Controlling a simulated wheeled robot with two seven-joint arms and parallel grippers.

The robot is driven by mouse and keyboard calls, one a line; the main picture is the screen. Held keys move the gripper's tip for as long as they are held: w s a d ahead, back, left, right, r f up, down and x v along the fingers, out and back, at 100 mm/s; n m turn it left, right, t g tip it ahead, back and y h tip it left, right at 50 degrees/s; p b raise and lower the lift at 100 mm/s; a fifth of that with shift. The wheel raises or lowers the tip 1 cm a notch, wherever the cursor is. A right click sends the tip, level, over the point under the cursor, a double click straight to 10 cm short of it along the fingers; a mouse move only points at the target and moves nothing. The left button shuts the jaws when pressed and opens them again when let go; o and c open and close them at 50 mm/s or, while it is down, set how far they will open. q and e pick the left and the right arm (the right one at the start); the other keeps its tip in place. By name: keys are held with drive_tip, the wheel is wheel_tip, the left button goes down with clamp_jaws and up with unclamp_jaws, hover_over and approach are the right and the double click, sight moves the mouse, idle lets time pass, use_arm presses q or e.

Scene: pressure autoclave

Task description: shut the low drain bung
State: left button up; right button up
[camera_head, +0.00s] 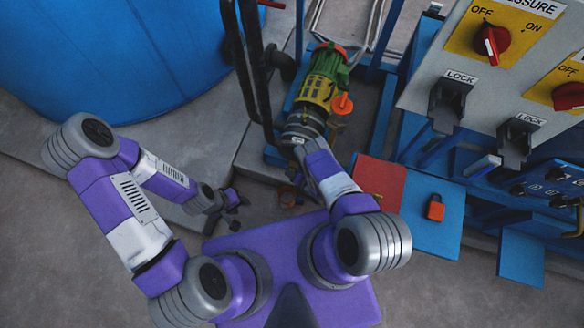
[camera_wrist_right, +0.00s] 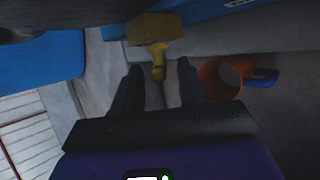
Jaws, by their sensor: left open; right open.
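In the right wrist view, a yellow fitting, which looks like the drain bung (camera_wrist_right: 158,54), has a short stem below a wider yellow block (camera_wrist_right: 155,27) on a blue part. My right gripper (camera_wrist_right: 157,72) is open, with one dark finger on each side of the stem's line. The stem's end lies between the fingertips in the picture; I cannot tell how far beyond them it is. In the head view the right forearm hides this gripper and the bung. My left gripper (camera_head: 237,211) is open and empty above the floor at left of centre.
An orange ring-shaped thing with a blue part (camera_wrist_right: 228,80) lies right of the right fingers. A green and yellow motor (camera_head: 322,82) stands beyond the right arm. A blue tank (camera_head: 120,50), a control panel (camera_head: 455,45) and a red padlock (camera_head: 435,207) surround the space.

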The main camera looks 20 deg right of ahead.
drive_tip(key=shift+b+x, duration=0.55)
drive_tip(key=shift+x, duration=0.95)
clamp_jaws()
drive_tip(key=shift+t+y, duration=0.5)
drive_tip(key=shift+y, duration=0.1)
unclamp_jaws()
